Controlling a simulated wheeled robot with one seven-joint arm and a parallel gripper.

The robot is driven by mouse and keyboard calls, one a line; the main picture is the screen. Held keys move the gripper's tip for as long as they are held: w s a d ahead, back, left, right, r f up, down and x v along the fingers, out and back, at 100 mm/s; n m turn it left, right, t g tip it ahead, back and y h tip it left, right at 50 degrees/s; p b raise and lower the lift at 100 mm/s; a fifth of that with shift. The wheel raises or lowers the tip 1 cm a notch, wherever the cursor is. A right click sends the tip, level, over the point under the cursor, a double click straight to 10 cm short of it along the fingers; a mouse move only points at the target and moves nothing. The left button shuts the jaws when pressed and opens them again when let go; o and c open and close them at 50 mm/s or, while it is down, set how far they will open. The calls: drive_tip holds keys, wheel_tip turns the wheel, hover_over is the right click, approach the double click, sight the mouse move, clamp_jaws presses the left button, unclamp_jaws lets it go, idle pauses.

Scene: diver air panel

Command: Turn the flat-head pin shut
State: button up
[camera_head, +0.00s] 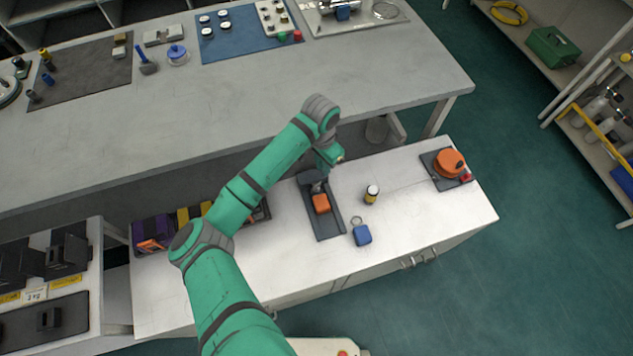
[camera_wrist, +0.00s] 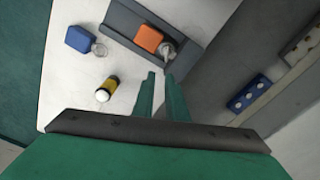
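A dark tray (camera_head: 327,225) lies on the white bench, and it also shows in the wrist view (camera_wrist: 127,27). An orange block (camera_head: 321,204) sits in it, also seen in the wrist view (camera_wrist: 148,39). A small grey metallic piece (camera_wrist: 169,50) is beside the orange block in the tray; it may be the flat-head pin, but its shape and turn are too small to tell. My gripper (camera_wrist: 160,76) is open and empty, with a gap between its green fingers. Its fingertips appear near the metallic piece; contact cannot be told. In the head view my wrist partly hides the gripper.
A yellow-and-black cylinder (camera_head: 371,194) and a blue tag with a ring (camera_head: 362,235) stand right of the tray. An orange round item (camera_head: 449,162) is at the bench's right end. Purple and yellow boxes (camera_head: 152,233) are left. A higher grey counter (camera_head: 260,90) is behind.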

sight(317, 185)
drive_tip(key=shift+y, duration=0.3)
drive_tip(key=f, duration=0.3)
drive_tip(key=a+f, duration=0.1)
drive_tip(key=f, duration=0.5)
drive_tip(key=shift+s+a+f, duration=0.2)
drive_tip(key=shift+a+f, duration=0.35)
drive_tip(key=shift+f, duration=0.3)
clamp_jaws()
drive_tip(key=shift+w+m, duration=0.15)
drive_tip(key=shift+m, duration=2.35)
drive_tip(key=shift+r, duration=0.1)
